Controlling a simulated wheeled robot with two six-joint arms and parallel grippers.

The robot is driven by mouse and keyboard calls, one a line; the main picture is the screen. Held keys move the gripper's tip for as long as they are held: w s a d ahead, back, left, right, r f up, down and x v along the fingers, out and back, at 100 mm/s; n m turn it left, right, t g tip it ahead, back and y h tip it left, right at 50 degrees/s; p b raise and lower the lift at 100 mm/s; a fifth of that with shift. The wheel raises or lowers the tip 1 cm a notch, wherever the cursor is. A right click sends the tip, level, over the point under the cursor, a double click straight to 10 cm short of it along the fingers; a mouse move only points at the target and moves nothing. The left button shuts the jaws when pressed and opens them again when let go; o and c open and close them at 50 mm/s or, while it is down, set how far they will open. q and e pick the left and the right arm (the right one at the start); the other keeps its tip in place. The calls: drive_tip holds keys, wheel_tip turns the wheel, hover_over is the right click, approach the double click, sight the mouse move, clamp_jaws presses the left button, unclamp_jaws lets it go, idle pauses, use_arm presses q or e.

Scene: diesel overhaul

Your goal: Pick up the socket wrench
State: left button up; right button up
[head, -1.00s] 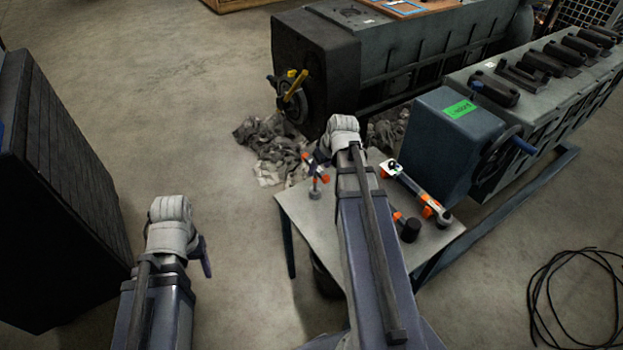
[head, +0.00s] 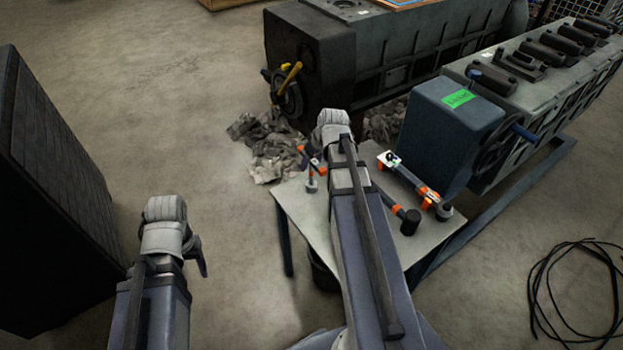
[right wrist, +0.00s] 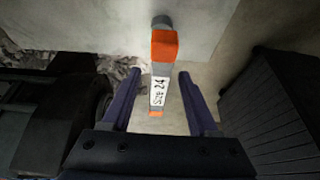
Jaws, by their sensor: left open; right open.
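The socket wrench, by its look, is a grey and orange tool with a white "Size 24" label. It lies near the left corner of the small table in the head view (head: 312,172). In the right wrist view the wrench (right wrist: 161,75) extends away from me, its labelled end lying between my fingers in the picture. My right gripper (right wrist: 159,74) is open, with a gap on both sides; I cannot tell the depth between them. In the head view its fingers are hidden behind my right wrist. My left gripper (head: 197,255) is open, over the floor, far from the table.
The table (head: 292,208) also bears a black-headed mallet (head: 410,221) and a long tool with orange holders (head: 411,180). A blue-grey engine block (head: 440,135) stands behind at right. Rags (head: 268,145) lie behind the table. A dark cabinet (head: 55,200) stands left. Cable (head: 545,285) lies right.

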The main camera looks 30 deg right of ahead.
drive_tip(key=b, duration=0.4)
hover_over(309, 181)
wheel_tip(309, 181, down, 4)
drive_tip(key=shift+s+f, duration=0.1)
drive_tip(key=shift+p, duration=0.35)
clamp_jaws()
idle(0.7)
